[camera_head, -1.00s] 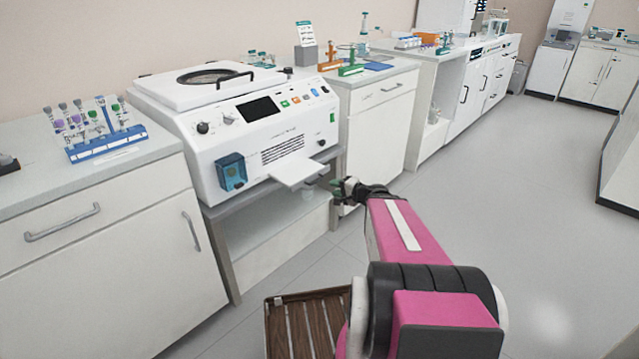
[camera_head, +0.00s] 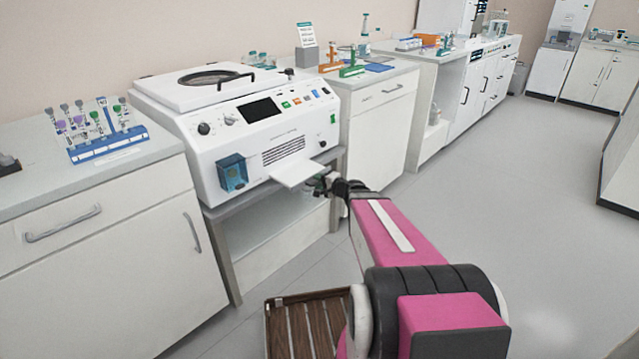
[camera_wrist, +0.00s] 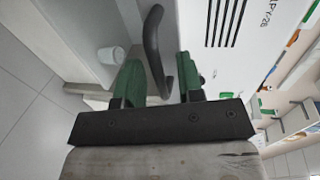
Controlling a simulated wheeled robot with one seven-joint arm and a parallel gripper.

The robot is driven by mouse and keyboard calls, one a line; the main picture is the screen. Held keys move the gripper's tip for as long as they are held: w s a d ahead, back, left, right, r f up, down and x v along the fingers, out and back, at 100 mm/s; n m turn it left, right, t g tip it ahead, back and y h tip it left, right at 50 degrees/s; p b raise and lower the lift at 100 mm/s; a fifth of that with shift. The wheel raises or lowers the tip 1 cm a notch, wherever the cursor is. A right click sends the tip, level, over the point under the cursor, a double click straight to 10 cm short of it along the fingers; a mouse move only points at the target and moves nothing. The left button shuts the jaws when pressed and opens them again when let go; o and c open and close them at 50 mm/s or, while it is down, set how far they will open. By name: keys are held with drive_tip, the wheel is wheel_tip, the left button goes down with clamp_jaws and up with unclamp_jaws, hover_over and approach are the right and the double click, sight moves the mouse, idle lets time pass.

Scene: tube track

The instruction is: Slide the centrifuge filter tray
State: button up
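The white filter tray (camera_head: 297,174) sticks out from the lower front of the white centrifuge (camera_head: 262,142). In the head view my gripper (camera_head: 322,184) is at the tray's outer right end. The wrist view shows a dark curved handle (camera_wrist: 152,42) between the two green fingers of my gripper (camera_wrist: 158,60). The fingers are apart, with a gap visible on the left side of the handle. The handle's lower end curves close to the right finger; whether it touches I cannot tell. In the head view my gripper is small and the handle is hard to make out.
The centrifuge stands on a grey shelf unit (camera_head: 232,212) between white cabinets. A blue rack (camera_head: 107,146) with several tubes stands on the left counter. A blue box (camera_head: 232,173) sits on the centrifuge's front. The floor (camera_head: 490,200) to the right is clear.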

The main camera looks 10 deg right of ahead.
sight(294, 168)
clamp_jaws()
drive_tip(key=r+x, duration=0.1)
drive_tip(key=x, duration=0.4)
drive_tip(key=r+x, duration=0.1)
drive_tip(key=x, duration=0.3)
drive_tip(key=r+x, duration=0.1)
drive_tip(key=x, duration=0.4)
drive_tip(key=shift+w+a+f, duration=0.1)
drive_tip(key=shift+w+a, duration=0.25)
drive_tip(key=shift+w, duration=0.1)
drive_tip(key=shift+w+a, duration=0.2)
drive_tip(key=shift+w, duration=0.1)
unclamp_jaws()
drive_tip(key=shift+w, duration=0.1)
